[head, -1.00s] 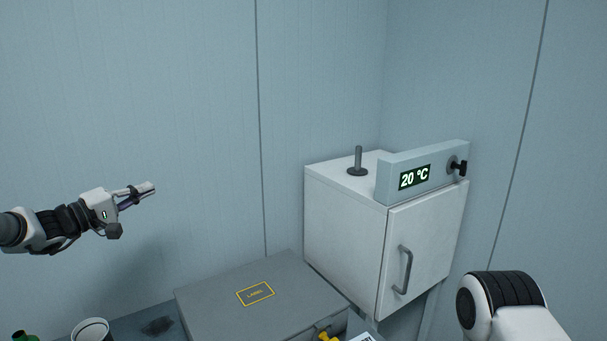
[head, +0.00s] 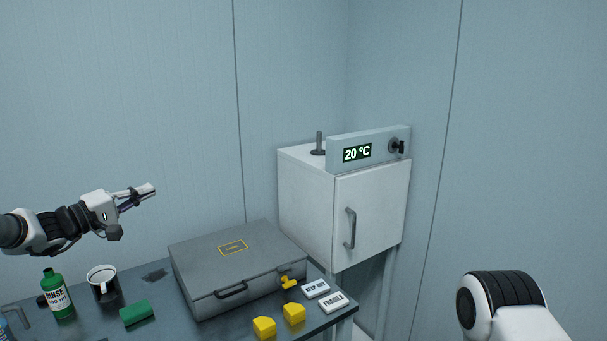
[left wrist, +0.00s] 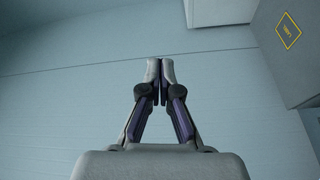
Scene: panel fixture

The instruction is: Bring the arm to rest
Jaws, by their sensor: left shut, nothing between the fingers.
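My left gripper (head: 147,190) is at the left of the head view, held in the air above the table and pointing right. In the left wrist view its two fingers (left wrist: 160,68) meet at the tips with nothing between them. The wall fills most of that view behind them. My right arm shows only as a link at the lower right of the head view; its gripper is out of the picture.
A grey closed case (head: 200,258) lies on the dark table (head: 200,333). A white cabinet (head: 305,205) reading 20 °C stands behind.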

